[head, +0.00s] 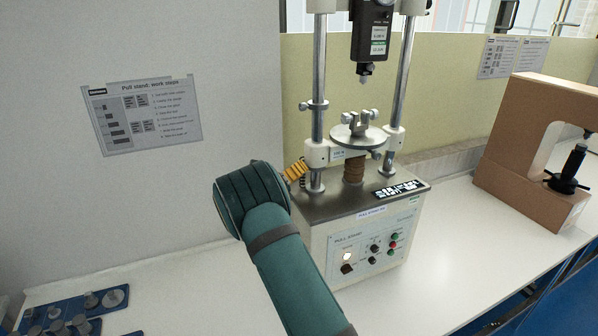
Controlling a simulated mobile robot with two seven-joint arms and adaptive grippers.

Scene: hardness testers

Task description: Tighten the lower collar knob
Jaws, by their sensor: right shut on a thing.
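The pull stand (370,240) is a white machine with two steel columns on a grey top plate. On its left column, an upper collar (318,105) with a side knob (303,106) sits above a white sleeve (317,154). A lower steel collar (316,182) sits near the column's foot. My right gripper (303,173) reaches in from the left, its yellow and black fingers beside this lower collar. It is shut on what appears to be the lower collar knob, which the fingers hide. My left gripper is not in view.
A round clamp table (358,138) stands on a brown bellows between the columns, below the hanging force head (371,35). A brown tester (525,140) stands at right. Blue trays with metal pieces (75,318) lie at lower left. The front bench is clear.

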